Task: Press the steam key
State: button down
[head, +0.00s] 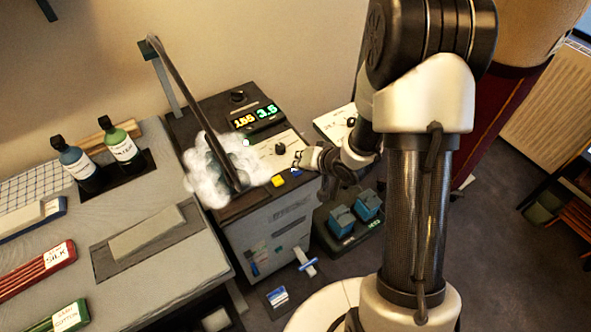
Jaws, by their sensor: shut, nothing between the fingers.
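A dark-topped steam unit (262,212) stands in the middle, with a lit display (256,117) that reads about 155 and 3.5. A yellow key (278,181) and a blue key (296,172) sit at the front edge of its top; their labels are too small to read, so I cannot tell which is the steam key. A white steam cloud (212,177) hangs around the lower end of a dark slanted arm. My gripper (300,160) is shut and empty, just above and behind the blue key. I cannot tell whether it touches anything.
A grey table (150,270) on the left holds dark bottles (78,165), a red box (40,268) and a green box (65,318). Blue containers (355,212) sit in a dark tray right of the unit. A radiator (550,110) stands far right.

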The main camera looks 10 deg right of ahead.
jog(key=shift+f, duration=0.45)
jog(key=shift+r, duration=0.15)
dwell(0.3)
jog(key=shift+r+p, duration=0.8)
notch_tip(320, 180, up, 6)
jog(key=p, duration=0.6)
jog(key=shift+r, duration=0.1)
